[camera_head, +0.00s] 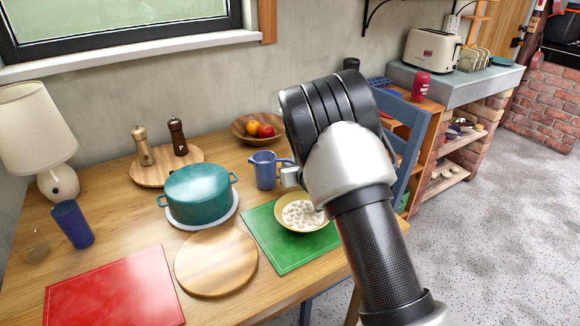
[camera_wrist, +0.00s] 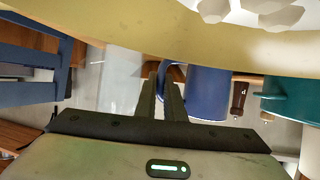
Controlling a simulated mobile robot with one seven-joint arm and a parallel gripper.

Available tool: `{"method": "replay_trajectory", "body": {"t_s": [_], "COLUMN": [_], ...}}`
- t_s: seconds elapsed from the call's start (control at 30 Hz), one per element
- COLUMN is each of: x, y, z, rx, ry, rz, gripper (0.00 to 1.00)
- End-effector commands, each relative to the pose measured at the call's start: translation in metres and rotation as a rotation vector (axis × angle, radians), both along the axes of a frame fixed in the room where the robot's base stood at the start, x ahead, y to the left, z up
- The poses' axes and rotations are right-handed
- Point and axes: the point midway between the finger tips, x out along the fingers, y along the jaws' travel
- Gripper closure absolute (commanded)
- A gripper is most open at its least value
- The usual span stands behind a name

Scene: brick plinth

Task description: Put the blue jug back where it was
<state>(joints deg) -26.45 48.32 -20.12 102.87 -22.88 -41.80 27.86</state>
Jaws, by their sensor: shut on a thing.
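The blue jug (camera_head: 265,171) is upright at the back of the wooden table, behind the green mat and right of the teal pot. My gripper (camera_head: 288,177) comes from the right and is shut on the jug's handle side. In the wrist view, my gripper's fingers (camera_wrist: 161,97) close together at the handle, and the jug's body (camera_wrist: 208,94) is beside them. Part of the handle is hidden by the fingers. I cannot tell whether the jug's base touches the table.
A yellow bowl of white pieces (camera_head: 302,226) on the green mat (camera_head: 272,247) is close to my gripper. The teal pot (camera_head: 198,195) stands left of the jug. A wooden fruit bowl (camera_head: 243,131) is behind it. A blue chair (camera_head: 412,150) stands right of the table.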

Motion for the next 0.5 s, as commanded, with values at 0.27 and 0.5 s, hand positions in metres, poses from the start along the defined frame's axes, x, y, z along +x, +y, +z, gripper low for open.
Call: {"method": "replay_trajectory", "body": {"t_s": [0.27,0.5], "x": [-0.0002,-0.0002], "y": [-0.0002,-0.0002], "z": [-0.0028,-0.0029], "rx": [0.000,0.000], "ry": [0.001,0.001], "rz": [0.000,0.000], "gripper": [0.79,0.72]}}
